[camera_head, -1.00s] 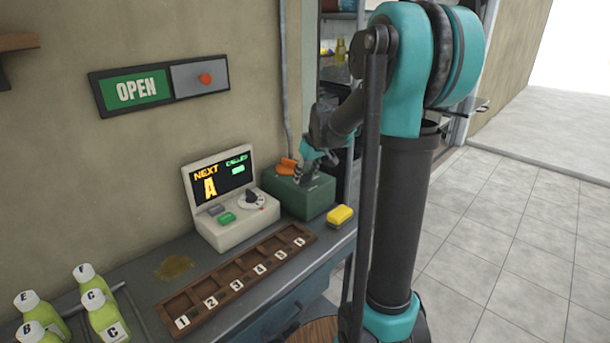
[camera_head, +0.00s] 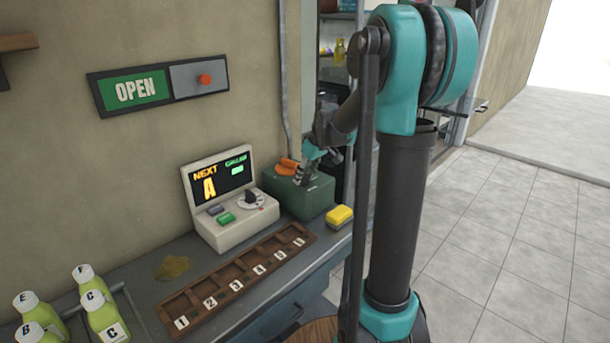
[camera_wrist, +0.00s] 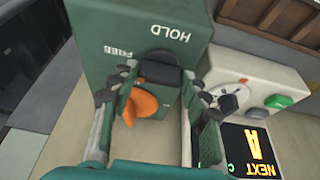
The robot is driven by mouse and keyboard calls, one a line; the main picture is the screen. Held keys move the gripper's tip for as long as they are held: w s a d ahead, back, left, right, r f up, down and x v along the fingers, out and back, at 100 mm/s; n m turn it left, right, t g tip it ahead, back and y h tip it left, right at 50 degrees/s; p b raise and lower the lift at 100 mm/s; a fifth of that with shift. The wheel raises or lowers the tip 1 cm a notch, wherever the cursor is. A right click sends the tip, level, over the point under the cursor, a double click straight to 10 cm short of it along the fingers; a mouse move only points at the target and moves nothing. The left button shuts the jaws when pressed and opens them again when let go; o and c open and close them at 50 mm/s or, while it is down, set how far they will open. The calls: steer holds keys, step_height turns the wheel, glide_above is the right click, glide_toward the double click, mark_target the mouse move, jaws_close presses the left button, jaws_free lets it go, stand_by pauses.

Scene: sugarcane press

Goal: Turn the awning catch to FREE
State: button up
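The awning catch is a green box (camera_head: 305,199) at the back end of the counter, with an orange-and-black turning handle on top. In the wrist view the box top (camera_wrist: 105,35) carries the words HOLD and FREE, upside down. The handle's black part (camera_wrist: 160,66) lies nearest the words, and its orange part (camera_wrist: 150,103) points away from them, towards the wall. I cannot tell which word it is set to. My gripper (camera_wrist: 158,80) is over the box, its fingers apart on either side of the handle. Contact is not clear. It also shows in the head view (camera_head: 307,168).
A queue display unit (camera_head: 230,205) with a dial and buttons stands close beside the box. A yellow block (camera_head: 340,217) lies in front. A numbered wooden rack (camera_head: 240,284) and several bottles (camera_head: 108,318) are nearer. An OPEN sign (camera_head: 138,90) hangs on the wall.

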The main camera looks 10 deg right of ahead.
steer(key=o, duration=0.4)
steer(key=shift+c, duration=0.2)
steer(key=v, duration=1.2)
steer(key=s+f+m+h, duration=0.2)
steer(key=s+f+m, duration=0.5)
steer(key=s+f, duration=1.5)
steer(key=s+d, duration=0.1)
steer(key=s, duration=0.3)
steer(key=shift+f+t+h, duration=0.3)
steer(key=shift+o, duration=0.3)
